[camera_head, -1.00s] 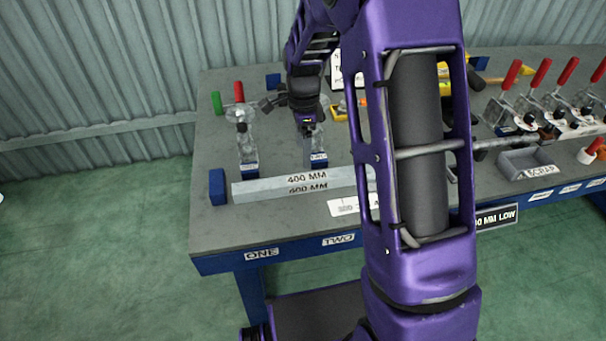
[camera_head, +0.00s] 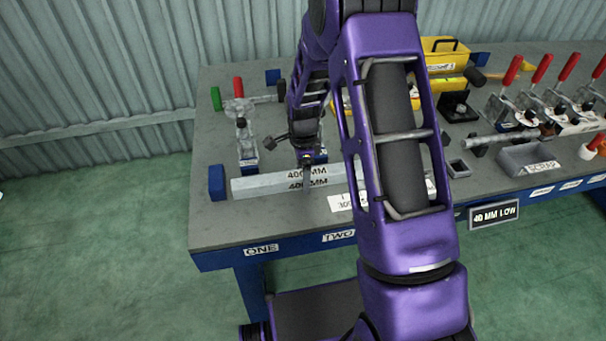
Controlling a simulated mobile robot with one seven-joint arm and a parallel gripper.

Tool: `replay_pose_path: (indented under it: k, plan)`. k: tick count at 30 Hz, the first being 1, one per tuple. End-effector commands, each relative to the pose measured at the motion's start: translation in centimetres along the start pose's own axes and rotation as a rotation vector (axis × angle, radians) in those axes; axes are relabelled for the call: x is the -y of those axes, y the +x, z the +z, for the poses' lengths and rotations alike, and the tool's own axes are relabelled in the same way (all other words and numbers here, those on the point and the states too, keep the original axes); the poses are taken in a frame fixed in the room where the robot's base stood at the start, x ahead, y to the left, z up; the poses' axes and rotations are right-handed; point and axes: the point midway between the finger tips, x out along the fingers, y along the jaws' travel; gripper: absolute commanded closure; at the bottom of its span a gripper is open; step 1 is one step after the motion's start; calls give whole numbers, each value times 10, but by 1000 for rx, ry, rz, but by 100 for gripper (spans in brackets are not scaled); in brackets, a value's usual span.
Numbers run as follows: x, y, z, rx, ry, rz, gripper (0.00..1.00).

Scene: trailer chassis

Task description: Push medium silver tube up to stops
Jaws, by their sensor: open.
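The silver square tube marked "400 MM" (camera_head: 262,187) lies along the front left of the bench top. A small blue block (camera_head: 216,184) stands just off its left end. A second blue base (camera_head: 320,157) shows partly behind my gripper. A gap of bench top shows between the tube and these bases.
A white card (camera_head: 341,202) lies in front of the tube. To the right are a grey scrap bin (camera_head: 528,160), a round silver tube on supports (camera_head: 500,138) and several red-handled clamps (camera_head: 510,70). A yellow toolbox (camera_head: 445,56) stands at the back.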

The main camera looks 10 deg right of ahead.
Motion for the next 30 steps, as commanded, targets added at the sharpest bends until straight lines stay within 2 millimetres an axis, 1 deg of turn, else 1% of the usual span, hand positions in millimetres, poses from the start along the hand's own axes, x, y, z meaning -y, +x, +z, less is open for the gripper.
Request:
replay_pose_path:
  k: [1,2,3,5,6,11,15,30]
  plan:
    - [0,0,0,0,0,0,15]
    - [0,0,0,0,0,0,20]
    - [0,0,0,0,0,0,28]
    - [0,0,0,0,0,0,38]
    - [0,0,0,0,0,0,46]
    - [0,0,0,0,0,0,74]
    - [0,0,0,0,0,0,100]
    - [0,-1,0,0,0,0,100]
